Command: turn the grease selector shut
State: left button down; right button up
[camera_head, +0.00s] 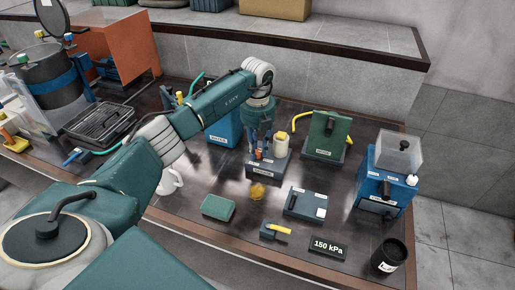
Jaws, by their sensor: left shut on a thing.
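My left gripper (262,140) points down over a small grey-blue unit (262,171) near the middle of the bench, which looks like the grease selector. Its white label is too small to read. The gripper is shut on a part at the top of this unit; the fingers hide most of that part, so its turn position cannot be told. A small orange piece (258,154) shows by the fingertips. A pale cylinder (281,145) stands just right of the gripper on the same unit. My right gripper is not in view.
A green panel (325,135) with a yellow hose stands right of the gripper. A blue machine with a clear box (399,155) is further right. In front lie a green block (218,207), a labelled box (304,204), a "150 kPa" display (328,247) and a black cup (389,256).

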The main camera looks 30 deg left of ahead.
pick_arm(q)
jog(key=n, duration=0.3)
jog(key=shift+n, duration=0.3)
jog(key=n, duration=0.3)
jog(key=shift+r+n+p, duration=0.1)
jog(key=shift+n+p, duration=0.2)
jog(key=shift+p, duration=0.05)
jog(key=n, duration=0.3)
jog(key=shift+n+p, duration=0.35)
jog(key=shift+n, duration=0.05)
jog(key=shift+w+n+p, duration=0.1)
jog(key=shift+n+p, duration=0.25)
jog(key=shift+n, duration=1.45)
jog(key=c, duration=1.5)
grip_release()
